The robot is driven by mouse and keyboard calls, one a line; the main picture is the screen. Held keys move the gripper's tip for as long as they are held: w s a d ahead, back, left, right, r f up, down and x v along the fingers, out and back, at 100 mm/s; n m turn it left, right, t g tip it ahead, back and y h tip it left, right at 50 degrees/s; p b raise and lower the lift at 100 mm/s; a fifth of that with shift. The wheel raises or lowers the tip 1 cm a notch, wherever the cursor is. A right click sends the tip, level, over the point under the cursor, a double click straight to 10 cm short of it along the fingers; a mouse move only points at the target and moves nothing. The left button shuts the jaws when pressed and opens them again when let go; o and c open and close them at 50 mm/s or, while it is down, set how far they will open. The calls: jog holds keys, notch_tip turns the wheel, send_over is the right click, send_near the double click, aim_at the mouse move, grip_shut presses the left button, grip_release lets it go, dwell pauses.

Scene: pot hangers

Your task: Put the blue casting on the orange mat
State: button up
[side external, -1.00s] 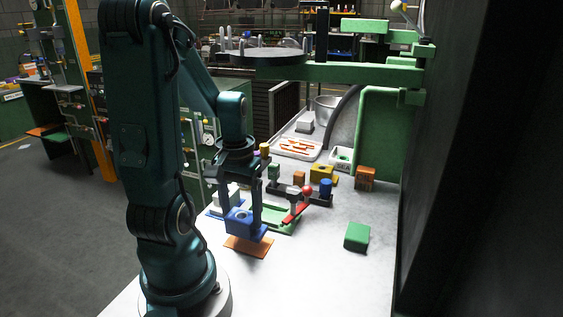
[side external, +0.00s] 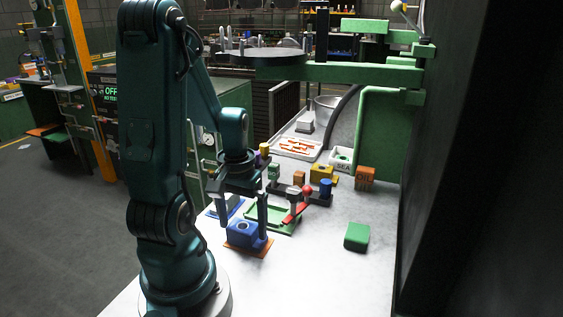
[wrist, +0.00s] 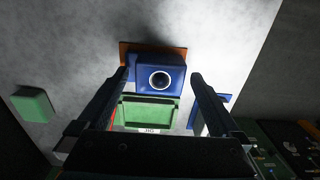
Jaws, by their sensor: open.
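The blue casting (side external: 243,234) is a block with a round hole in its top. It sits upright on the orange mat (side external: 259,250), whose edges show around its base. In the wrist view, the blue casting (wrist: 160,80) lies between the fingers and the orange mat (wrist: 128,48) shows beyond it. My gripper (side external: 243,226) is open, with one finger on each side of the casting. In the wrist view, my gripper (wrist: 160,75) shows gaps between the fingertips and the casting. The underside of the casting is hidden.
A green tray (side external: 285,227) lies just behind the casting, with a red-handled clamp (side external: 294,213) beside it. A blue mat (side external: 213,209) is partly hidden behind my gripper. A green block (side external: 357,237) stands to the right. The table front right is clear.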

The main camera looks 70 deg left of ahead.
notch_tip(320, 180, up, 12)
jog(key=w+d+r+m+t, duration=0.1)
jog(key=w+d+m+t, duration=0.1)
jog(key=d+m+t, duration=0.3)
jog(key=d+m, duration=0.4)
jog(key=d, duration=0.6)
jog(key=shift+w+d+t, duration=0.3)
jog(key=shift+w+d, duration=0.05)
